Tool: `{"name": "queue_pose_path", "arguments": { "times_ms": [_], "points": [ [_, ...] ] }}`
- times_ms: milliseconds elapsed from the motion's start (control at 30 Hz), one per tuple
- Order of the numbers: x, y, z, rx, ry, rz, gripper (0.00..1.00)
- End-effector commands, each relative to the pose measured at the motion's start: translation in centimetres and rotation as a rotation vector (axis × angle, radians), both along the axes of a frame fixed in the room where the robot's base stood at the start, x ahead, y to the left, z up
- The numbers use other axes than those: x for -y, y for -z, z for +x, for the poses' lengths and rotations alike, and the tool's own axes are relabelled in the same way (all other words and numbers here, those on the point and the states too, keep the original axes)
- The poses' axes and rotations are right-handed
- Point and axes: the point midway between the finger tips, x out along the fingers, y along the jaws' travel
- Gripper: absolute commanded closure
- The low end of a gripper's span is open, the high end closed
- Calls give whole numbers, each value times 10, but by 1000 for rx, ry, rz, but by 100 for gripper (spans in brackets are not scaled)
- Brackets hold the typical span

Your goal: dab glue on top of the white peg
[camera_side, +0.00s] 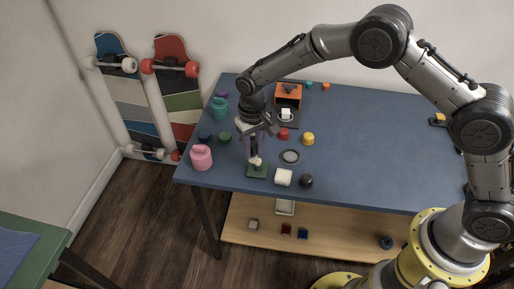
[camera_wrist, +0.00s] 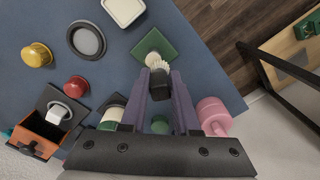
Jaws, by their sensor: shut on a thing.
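My gripper (camera_wrist: 157,92) is shut on a small dark piece (camera_wrist: 158,81) between its purple fingers. A cream ribbed tip (camera_wrist: 153,60) shows just beyond it, like brush bristles, over a green square base (camera_wrist: 150,42). In the side view my gripper (camera_side: 255,156) points down above that green base (camera_side: 257,172). I cannot tell whether the tip touches the base. A white rounded piece (camera_wrist: 75,114), possibly the white peg, is on a dark plate by an orange box (camera_wrist: 40,133); it also shows in the side view (camera_side: 286,113). No glue can be made out.
A pink jar (camera_side: 201,158) stands left of my gripper. Yellow (camera_side: 307,139) and red (camera_side: 283,134) knobs stand behind.

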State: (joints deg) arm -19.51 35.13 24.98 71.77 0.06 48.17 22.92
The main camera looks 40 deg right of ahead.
Motion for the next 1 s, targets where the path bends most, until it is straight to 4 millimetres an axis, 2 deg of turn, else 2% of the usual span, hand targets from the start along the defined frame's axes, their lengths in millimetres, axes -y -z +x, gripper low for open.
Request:
{"name": "queue_pose_path", "arguments": {
  "times_ms": [367,500,1000],
  "points": [
    [26,0,-26,-2,1,-1,100],
    [24,-23,-24,2,0,1,100],
    [24,-67,-23,2,0,0,100]
  ]
}}
